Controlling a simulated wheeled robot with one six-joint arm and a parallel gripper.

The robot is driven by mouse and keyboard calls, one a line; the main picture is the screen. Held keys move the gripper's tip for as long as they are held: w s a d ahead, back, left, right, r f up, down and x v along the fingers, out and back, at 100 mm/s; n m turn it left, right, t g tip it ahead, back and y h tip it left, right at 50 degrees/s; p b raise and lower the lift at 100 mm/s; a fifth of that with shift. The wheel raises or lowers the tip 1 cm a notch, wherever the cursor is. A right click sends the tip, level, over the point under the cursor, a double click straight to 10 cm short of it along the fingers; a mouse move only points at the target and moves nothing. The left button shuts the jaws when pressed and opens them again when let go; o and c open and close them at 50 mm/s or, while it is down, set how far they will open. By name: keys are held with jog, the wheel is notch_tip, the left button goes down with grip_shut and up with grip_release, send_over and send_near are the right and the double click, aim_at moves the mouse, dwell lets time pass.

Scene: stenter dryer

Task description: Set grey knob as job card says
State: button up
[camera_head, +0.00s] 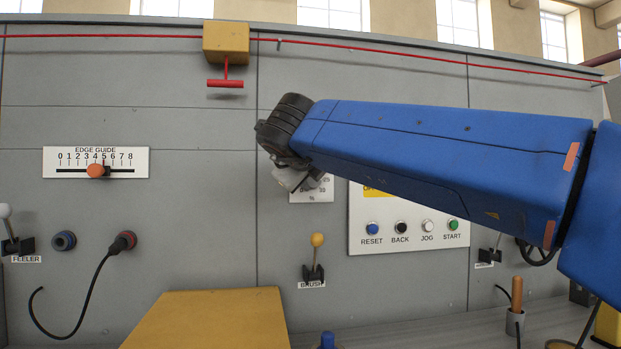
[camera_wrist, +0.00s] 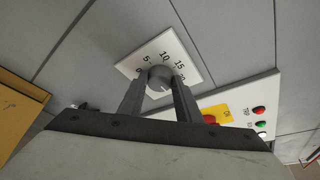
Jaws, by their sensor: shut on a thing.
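The grey knob (camera_wrist: 160,80) sits on a white dial plate (camera_wrist: 147,50) in the wrist view. The plate carries the numbers 0, 5, 10, 15 and 20 around the knob. My gripper (camera_wrist: 158,88) is shut on the knob, one finger at each side. The knob's pointer setting cannot be read surely. In the head view my gripper (camera_head: 292,180) and arm hide the knob and much of its plate (camera_head: 318,190), which shows a "%" sign. No readable job card shows in either view.
Right of the dial is a button panel (camera_head: 410,215) with RESET, BACK, JOG and START. A red button (camera_wrist: 209,119) on yellow shows in the wrist view. Below the dial is a yellow-knobbed lever (camera_head: 317,242). An edge guide slider (camera_head: 96,170) is at left, and a yellow box (camera_head: 205,318) stands below.

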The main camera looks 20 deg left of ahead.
jog(key=shift+f, duration=0.15)
dwell(0.4)
jog(key=o, duration=1)
jog(key=v, duration=1.7)
jog(key=shift+s+d, duration=0.15)
